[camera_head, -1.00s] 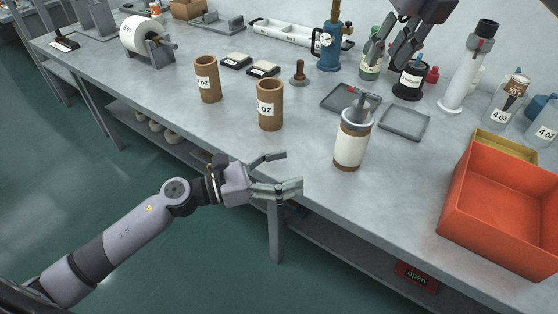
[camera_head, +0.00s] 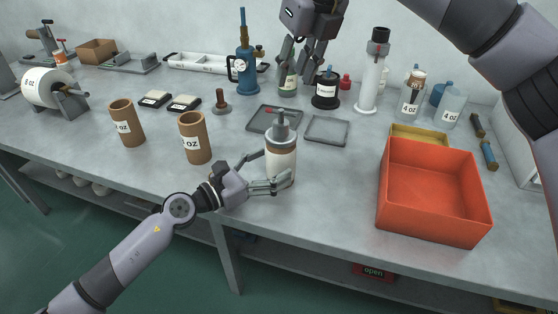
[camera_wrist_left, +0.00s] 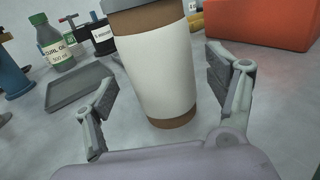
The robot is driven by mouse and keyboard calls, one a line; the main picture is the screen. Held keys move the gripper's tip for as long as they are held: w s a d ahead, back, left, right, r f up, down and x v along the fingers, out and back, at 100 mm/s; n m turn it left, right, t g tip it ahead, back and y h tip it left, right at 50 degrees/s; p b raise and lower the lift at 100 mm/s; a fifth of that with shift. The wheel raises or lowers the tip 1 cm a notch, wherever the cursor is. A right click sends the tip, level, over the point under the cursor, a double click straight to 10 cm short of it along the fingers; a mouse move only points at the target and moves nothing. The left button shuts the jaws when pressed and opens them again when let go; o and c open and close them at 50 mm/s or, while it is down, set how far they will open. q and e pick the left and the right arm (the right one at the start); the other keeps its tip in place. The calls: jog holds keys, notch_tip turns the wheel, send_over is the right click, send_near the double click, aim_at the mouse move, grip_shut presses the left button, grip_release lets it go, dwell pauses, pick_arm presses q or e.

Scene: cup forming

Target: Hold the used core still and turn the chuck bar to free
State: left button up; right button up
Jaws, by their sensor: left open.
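The used core (camera_head: 281,166) stands upright near the front edge of the bench, a brown tube wrapped in white. A grey chuck with an upright stem (camera_head: 282,127) sits on its top; I cannot make out the chuck bar clearly. My left gripper (camera_head: 276,168) is open at the core's lower half. In the left wrist view the core (camera_wrist_left: 158,70) stands between the two open fingers, with a visible gap on each side. My right gripper (camera_head: 300,72) hangs open and empty over the back of the bench, in front of the bottles.
Two brown cores (camera_head: 195,138) (camera_head: 126,124) stand to the left. Two shallow grey trays (camera_head: 327,130) (camera_head: 262,120) lie behind the used core. An orange bin (camera_head: 432,215) is to the right. Bottles and a blue pump (camera_head: 247,72) line the back.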

pick_arm(q)
jog(key=shift+x, duration=1.45)
jog(key=c, duration=1.3)
